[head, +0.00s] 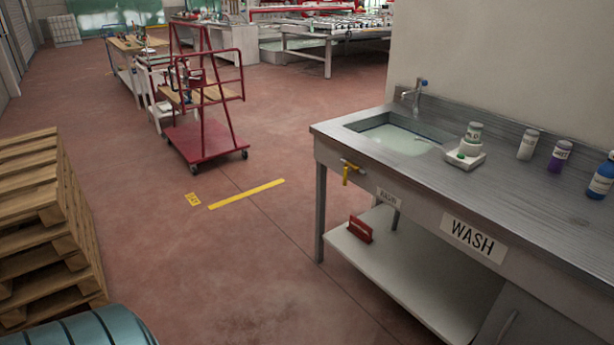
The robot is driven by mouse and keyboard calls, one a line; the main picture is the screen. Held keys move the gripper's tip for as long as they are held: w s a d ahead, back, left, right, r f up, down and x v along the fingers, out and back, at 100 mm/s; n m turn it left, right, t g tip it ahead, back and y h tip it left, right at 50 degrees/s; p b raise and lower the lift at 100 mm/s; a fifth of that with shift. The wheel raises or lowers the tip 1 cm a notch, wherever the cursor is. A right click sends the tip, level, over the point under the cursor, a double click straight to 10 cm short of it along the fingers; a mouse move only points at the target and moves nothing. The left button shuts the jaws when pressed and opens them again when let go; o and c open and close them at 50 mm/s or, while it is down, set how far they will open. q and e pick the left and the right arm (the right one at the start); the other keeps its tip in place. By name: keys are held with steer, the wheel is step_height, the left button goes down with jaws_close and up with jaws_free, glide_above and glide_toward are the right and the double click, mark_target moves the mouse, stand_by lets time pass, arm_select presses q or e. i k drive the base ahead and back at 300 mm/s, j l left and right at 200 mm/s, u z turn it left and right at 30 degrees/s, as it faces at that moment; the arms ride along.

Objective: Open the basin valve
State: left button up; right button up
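The basin (400,135) is sunk into the left end of the steel wash bench, with pale liquid in it. A small valve with a yellow handle (346,174) sits on the bench's front face below the basin. Its handle hangs down, and a brass-coloured body shows beside it. A label to its right is too small to read surely. A tap (415,95) with a blue top stands behind the basin. Neither of my grippers is in view.
The bench (560,215) carries a white device (464,156) and several bottles. A lower shelf (400,260) holds a red item (360,230). Stacked pallets (45,225) stand left, and a red cart (205,140) stands farther back. The floor before the bench is clear.

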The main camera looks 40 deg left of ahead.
mark_target(345, 177)
steer(key=u, duration=1.1)
steer(key=i, duration=1.45)
